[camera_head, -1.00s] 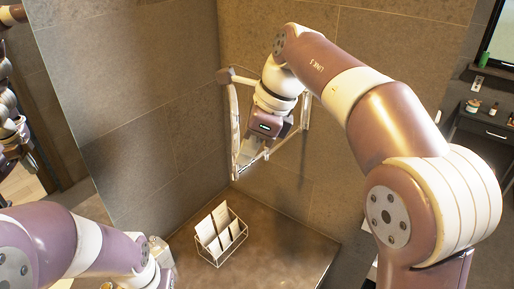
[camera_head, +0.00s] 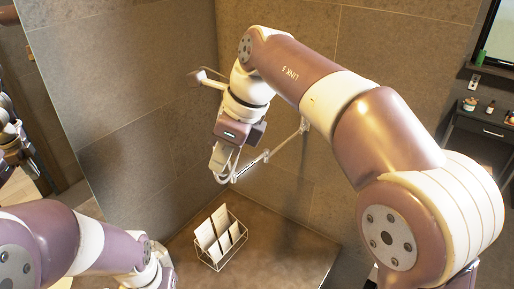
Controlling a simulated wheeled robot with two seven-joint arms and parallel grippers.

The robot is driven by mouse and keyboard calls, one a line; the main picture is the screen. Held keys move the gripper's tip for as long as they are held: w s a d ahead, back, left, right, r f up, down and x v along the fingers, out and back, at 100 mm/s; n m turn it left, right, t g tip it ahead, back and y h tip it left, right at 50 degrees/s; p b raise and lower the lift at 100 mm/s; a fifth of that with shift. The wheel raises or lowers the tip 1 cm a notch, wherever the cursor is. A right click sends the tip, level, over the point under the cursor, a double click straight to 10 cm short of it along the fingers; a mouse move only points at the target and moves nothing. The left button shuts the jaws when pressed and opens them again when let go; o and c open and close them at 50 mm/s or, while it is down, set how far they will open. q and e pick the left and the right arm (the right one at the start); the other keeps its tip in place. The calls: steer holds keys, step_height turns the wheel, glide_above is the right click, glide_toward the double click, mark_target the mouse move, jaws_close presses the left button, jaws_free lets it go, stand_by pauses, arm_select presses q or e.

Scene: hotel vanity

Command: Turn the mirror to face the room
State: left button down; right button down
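The mirror is on a jointed wall bracket (camera_head: 267,155) in the wall corner, above the counter. Its face is mostly hidden behind my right gripper; a thin curved pale edge (camera_head: 222,178), which looks like its rim, shows just below the fingers. My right gripper (camera_head: 219,160) points down at the mirror, overlapping it in view. I cannot tell whether its fingers are open or closed on the rim. My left gripper (camera_head: 150,277) is low at the bottom edge, far from the mirror, its fingertips not clear.
A wire holder (camera_head: 222,244) with several cards stands on the brown counter (camera_head: 275,245) below the mirror. Tiled walls stand close behind and to the left. A pale bar (camera_head: 207,77) sticks out left of my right wrist. A dark shelf (camera_head: 482,133) with small items is at far right.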

steer(key=shift+w+a+p, duration=0.2)
steer(key=shift+a+p, duration=0.3)
steer(key=shift+a, duration=0.35)
steer(key=shift+w+a+p, duration=0.2)
steer(key=shift+a+p, duration=0.3)
steer(key=shift+a, duration=0.35)
steer(key=shift+w, duration=0.1)
steer(key=shift+d, duration=0.1)
stand_by(0.9)
